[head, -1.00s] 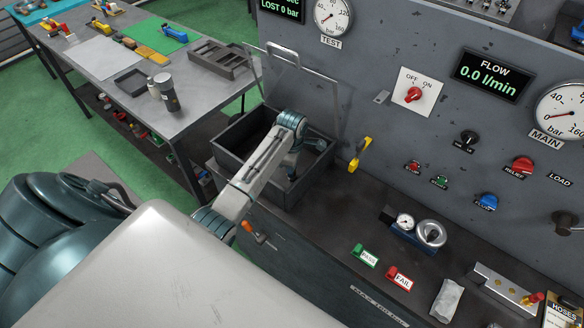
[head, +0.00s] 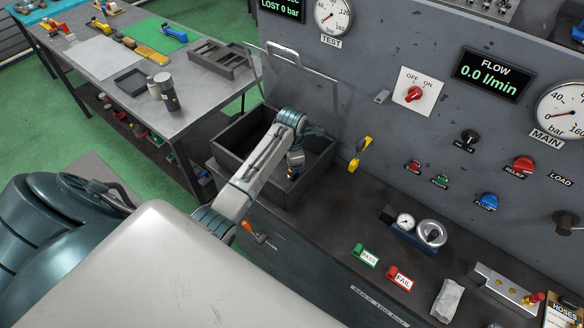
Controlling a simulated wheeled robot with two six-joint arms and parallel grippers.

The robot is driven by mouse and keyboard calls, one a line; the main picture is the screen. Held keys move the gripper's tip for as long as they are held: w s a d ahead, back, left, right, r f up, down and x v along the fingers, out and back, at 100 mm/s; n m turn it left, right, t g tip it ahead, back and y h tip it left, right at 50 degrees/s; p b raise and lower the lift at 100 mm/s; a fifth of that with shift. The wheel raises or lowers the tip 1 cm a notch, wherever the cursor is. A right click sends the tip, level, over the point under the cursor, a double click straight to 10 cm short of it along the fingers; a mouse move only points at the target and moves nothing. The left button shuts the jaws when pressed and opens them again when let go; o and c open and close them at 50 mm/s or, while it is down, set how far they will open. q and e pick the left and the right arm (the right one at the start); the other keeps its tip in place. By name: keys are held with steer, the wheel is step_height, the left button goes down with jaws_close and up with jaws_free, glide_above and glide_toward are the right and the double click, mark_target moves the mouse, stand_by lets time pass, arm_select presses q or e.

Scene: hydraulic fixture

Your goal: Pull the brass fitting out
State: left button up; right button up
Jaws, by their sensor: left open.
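My left gripper (head: 293,174) is open and points down inside the open dark box (head: 232,140) with a raised clear lid (head: 300,80). A small yellowish spot shows at its tips; I cannot tell whether it is a fitting or part of the gripper. My wrist hides part of the box's inside. A small brass-coloured piece with red (head: 531,299) sits at the right end of a metal block (head: 500,286) on the bench, far from the gripper. My right gripper is out of view.
The grey panel (head: 400,140) with gauges, knobs and a switch rises behind the box. A yellow tool (head: 360,154) hangs beside it. PASS (head: 366,255) and FAIL (head: 399,278) blocks and a blue gauge unit (head: 414,230) stand on the bench.

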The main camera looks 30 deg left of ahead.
arm_select(q)
step_height(320, 180, up, 6)
steer(key=shift+r+b, duration=0.2)
steer(key=shift+b, duration=0.85)
step_height(320, 180, up, 3)
steer(key=shift+f, duration=0.1)
steer(key=shift+r+p, duration=0.3)
steer(key=shift+r, duration=0.2)
